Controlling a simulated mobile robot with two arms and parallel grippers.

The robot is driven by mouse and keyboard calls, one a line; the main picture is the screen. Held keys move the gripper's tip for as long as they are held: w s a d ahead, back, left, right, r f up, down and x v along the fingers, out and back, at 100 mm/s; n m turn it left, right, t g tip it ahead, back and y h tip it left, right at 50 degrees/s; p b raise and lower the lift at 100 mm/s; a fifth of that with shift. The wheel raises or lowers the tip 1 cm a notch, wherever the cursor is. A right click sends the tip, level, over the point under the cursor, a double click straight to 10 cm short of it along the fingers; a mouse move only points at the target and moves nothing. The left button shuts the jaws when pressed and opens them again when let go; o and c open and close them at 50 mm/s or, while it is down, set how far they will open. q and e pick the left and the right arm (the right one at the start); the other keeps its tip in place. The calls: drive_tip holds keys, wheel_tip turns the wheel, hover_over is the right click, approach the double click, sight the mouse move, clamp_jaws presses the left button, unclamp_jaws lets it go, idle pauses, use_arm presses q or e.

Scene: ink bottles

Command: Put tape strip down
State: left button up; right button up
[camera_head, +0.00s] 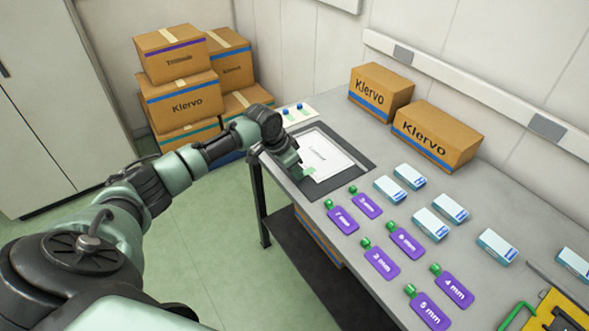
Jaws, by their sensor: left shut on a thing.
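My left gripper (297,174) reaches in from the left over the near-left edge of the table. It is shut on a small light green tape strip (309,171). The strip shows at the fingertips, at the near-left edge of a white printed sheet (327,153). The sheet lies on a dark mat (356,158). I cannot tell whether the strip touches the sheet. The fingers hide part of it. My right gripper is not in view.
Several purple tags with green tops (406,241) and several white-blue boxes (449,208) cover the table's middle. Two Klervo cartons (436,137) stand along the back. A small white card (297,115) with blue and green items lies beyond the mat. Cartons (182,101) are stacked on the floor.

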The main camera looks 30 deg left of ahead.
use_arm(q)
drive_tip(key=o, duration=0.8)
drive_tip(key=shift+o, duration=0.2)
drive_tip(key=b+v, duration=0.1)
drive_tip(key=v, duration=1.1)
drive_tip(key=shift+a, duration=0.1)
